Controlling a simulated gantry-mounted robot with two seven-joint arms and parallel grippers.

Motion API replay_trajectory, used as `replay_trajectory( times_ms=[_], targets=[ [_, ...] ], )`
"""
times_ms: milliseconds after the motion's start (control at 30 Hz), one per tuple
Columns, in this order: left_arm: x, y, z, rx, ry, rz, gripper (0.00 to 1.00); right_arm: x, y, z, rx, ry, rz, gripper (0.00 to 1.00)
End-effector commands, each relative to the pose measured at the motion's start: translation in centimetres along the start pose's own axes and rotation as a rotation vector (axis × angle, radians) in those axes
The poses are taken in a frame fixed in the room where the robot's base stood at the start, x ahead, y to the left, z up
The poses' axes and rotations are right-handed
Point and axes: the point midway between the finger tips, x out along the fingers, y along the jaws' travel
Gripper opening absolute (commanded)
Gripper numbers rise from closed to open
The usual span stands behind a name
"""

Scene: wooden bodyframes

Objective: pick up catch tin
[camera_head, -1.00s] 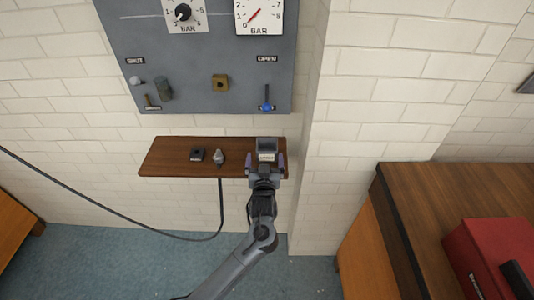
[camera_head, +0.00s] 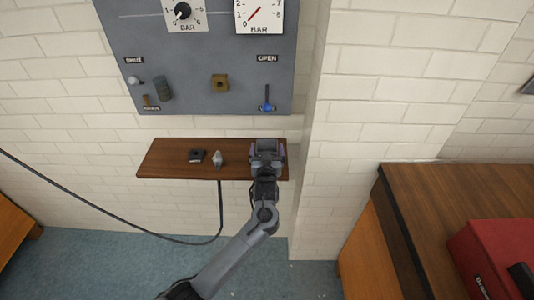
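The catch tin (camera_head: 266,145) is a small grey, box-like thing at the right end of the brown wall shelf (camera_head: 172,171). It is largely hidden by my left gripper (camera_head: 267,150), which reaches in from below and in front. The gripper's fingers stand at the left and right sides of the tin, over the shelf. I cannot tell whether they touch it. My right gripper is not in view.
On the shelf to the left are a small black block (camera_head: 197,156) and a grey pointed fitting (camera_head: 217,159). A black hose (camera_head: 130,217) hangs below. A grey gauge panel (camera_head: 205,60) is above. A wall pillar (camera_head: 312,150) stands close at right. A red case (camera_head: 492,255) lies on the wooden cabinet (camera_head: 450,190).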

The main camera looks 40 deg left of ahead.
Motion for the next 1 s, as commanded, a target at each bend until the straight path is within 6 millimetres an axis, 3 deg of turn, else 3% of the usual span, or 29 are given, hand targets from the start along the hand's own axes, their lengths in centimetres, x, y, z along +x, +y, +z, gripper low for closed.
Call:
replay_trajectory(
  times_ms=[67, 500, 767, 1000],
  targets=[
    [0.0, 0.0, 0.0, 0.0, 0.0, 0.0, 0.8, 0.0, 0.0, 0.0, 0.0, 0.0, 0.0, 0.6],
    [0.0, 0.0, -0.4, -0.003, 0.007, 0.0, 0.16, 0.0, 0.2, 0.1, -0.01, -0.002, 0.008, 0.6],
    [0.0, 0.0, -0.5, -0.003, 0.006, 0.0, 0.15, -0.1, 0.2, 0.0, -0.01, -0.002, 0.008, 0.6],
    [-0.1, 0.0, -3.0, -0.006, 0.009, 0.0, 0.15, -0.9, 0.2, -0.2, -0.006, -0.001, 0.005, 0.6]
  ],
)
